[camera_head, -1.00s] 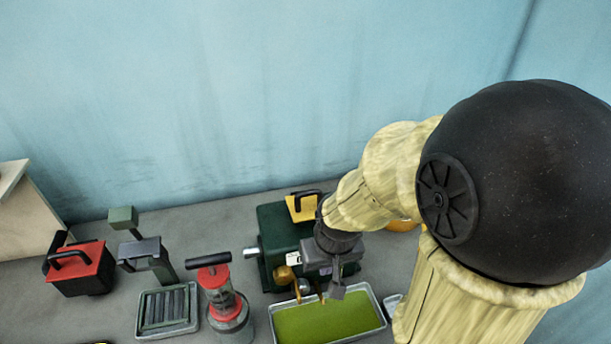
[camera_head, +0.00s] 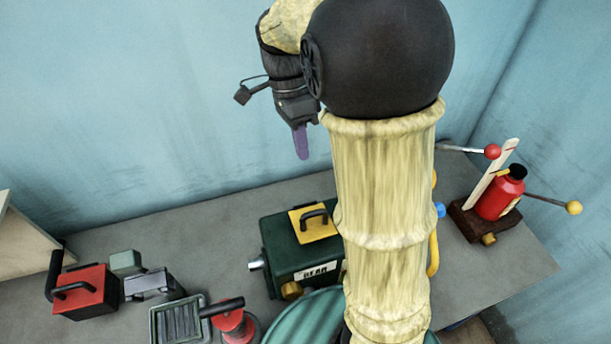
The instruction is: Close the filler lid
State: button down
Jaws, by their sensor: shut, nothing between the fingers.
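A dark green gear housing (camera_head: 280,262) with a white label stands on the grey bench. A yellow lid (camera_head: 326,234) with a black handle (camera_head: 313,218) is on its top face. I cannot tell whether the lid is fully seated. My gripper (camera_head: 301,143) is high above and behind the housing in the picture, in front of the blue wall. Its purple fingers point down, shut and empty, apart from the lid. My arm hides the right side of the housing.
A red box (camera_head: 82,293), a grey grated tray (camera_head: 178,320) and a red pump (camera_head: 232,325) stand to the left. A red can (camera_head: 498,199) with a black cap stands on a brown base at right, near levers with red and yellow knobs. Open bench lies at right.

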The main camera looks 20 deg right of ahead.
aim_at(312, 215)
jog(key=shift+r+m, duration=0.3)
jog(key=shift+r, duration=0.1)
jog(key=p+x, duration=0.2)
jog(key=x, duration=1.2)
jog(key=shift+s, duration=0.1)
